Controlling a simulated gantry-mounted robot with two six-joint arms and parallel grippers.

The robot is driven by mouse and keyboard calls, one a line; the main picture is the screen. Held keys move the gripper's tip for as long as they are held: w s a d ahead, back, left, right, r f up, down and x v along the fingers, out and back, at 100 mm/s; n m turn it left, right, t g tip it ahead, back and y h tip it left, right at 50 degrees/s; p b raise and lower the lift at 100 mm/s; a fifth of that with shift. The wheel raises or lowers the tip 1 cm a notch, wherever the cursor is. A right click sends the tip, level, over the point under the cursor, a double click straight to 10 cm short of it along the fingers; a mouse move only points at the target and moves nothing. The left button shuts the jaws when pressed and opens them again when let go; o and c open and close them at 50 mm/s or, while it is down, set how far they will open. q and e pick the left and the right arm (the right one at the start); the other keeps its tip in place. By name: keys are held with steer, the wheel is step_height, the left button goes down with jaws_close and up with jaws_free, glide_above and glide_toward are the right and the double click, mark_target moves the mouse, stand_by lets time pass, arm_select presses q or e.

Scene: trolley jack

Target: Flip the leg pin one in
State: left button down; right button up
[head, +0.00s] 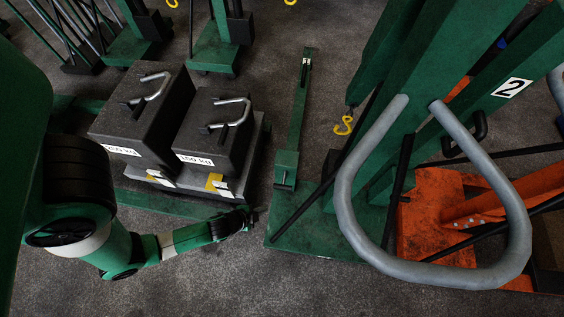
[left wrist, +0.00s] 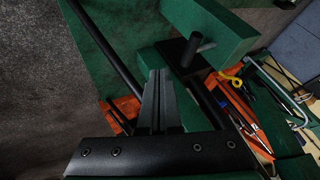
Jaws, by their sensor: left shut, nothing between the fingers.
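My left gripper (head: 248,216) is shut and empty, low over the floor to the left of the green base plate (head: 318,232). Its closed fingers (left wrist: 159,88) show in the middle of the left wrist view. A grey pin (left wrist: 197,49) sticks out of a dark bracket beside a green beam, ahead of and right of the fingertips, apart from them. In the head view a small pin-like part (head: 285,178) sits at the near end of a long green leg (head: 297,115), up and right of the gripper. I cannot tell for sure which is leg pin one. My right gripper is not in view.
Two dark weights (head: 216,129) stand on a carrier left of the leg. A green column and a large grey loop handle (head: 345,205) stand to the right, with an orange jack (head: 437,215) behind. A dark rod (head: 322,196) slants over the base plate. Floor is clear in front.

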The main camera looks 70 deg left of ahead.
mark_target(283, 183)
arm_select(q)
steer(key=w+a+f+b, duration=0.6)
steer(key=w, duration=0.2)
steer(key=shift+a+f, duration=0.25)
steer(key=shift+f, duration=0.1)
stand_by(0.3)
